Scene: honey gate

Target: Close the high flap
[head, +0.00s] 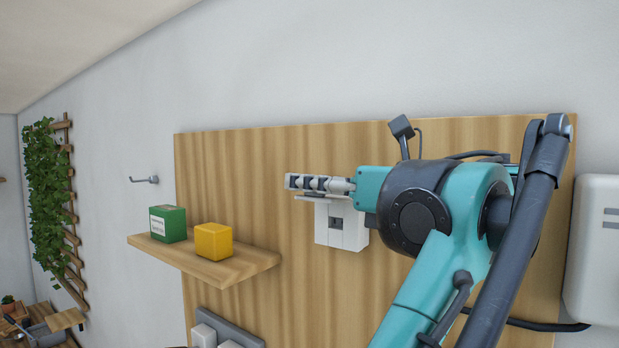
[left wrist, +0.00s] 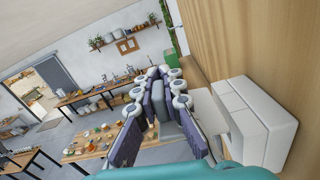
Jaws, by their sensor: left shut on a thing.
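A small white box (head: 340,234) with a dark square on its front is mounted on the wooden board. Its white flap (head: 312,198) juts out from the top, roughly level. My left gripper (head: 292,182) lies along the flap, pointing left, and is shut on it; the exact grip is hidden. The left wrist view shows the dark fingers of my left gripper (left wrist: 158,95) close beside the white flap (left wrist: 207,118), with the box (left wrist: 262,120) to the right. My right gripper is not in view.
A wooden shelf (head: 205,262) left of the box carries a green box (head: 168,225) and a yellow block (head: 213,242). A hook (head: 145,180) sits on the wall. A white unit (head: 597,250) is at the far right. Board space above the flap is clear.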

